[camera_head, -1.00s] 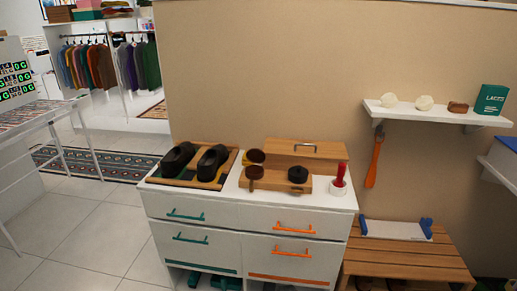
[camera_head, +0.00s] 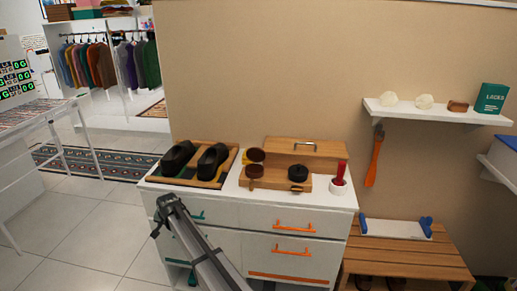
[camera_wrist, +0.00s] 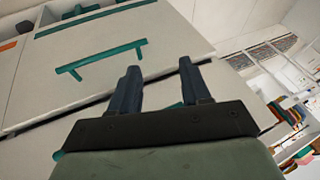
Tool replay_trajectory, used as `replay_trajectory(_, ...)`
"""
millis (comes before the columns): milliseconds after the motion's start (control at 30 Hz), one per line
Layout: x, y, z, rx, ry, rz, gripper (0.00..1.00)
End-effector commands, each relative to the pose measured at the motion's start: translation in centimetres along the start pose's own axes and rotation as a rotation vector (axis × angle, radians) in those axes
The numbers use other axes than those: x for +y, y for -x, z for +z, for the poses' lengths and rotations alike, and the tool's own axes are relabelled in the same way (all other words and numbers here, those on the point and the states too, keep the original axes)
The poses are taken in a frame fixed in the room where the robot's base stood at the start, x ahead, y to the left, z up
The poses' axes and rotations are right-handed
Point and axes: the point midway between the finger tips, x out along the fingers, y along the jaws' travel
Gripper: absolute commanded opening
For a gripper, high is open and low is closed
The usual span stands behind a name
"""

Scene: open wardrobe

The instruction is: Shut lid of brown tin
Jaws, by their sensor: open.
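The brown tin (camera_head: 254,172) is small and round and sits at the left end of the wooden shoe-care box on the white dresser. Its round lid (camera_head: 256,155) stands raised at the tin's back edge, so the tin is open. A black tin (camera_head: 298,173) sits to its right. My gripper (camera_wrist: 160,82) is open and empty in the wrist view, in front of the dresser's teal-handled drawers. In the head view my arm reaches up from the bottom to the dresser's left front, well apart from the brown tin. The tin is not in the wrist view.
The dresser (camera_head: 232,212) also holds a tray with black shoes (camera_head: 195,163) on the left. The wooden box (camera_head: 305,147) has a raised back part with a handle. A red-handled brush in a white cup (camera_head: 340,178) stands at right. A slatted bench (camera_head: 410,260) is beside the dresser.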

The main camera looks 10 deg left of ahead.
Motion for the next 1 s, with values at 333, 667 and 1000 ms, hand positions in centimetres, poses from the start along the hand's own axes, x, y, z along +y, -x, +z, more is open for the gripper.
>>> replay_trajectory(333,-12.8,8.7,-9.7,0.085,-0.121,-0.129,0.47)
replay_trajectory(667,-5.9,16.4,-23.1,0.033,-0.202,-0.078,0.47)
replay_trajectory(1000,9.1,24.3,-32.3,-0.145,-0.144,-0.005,0.47)
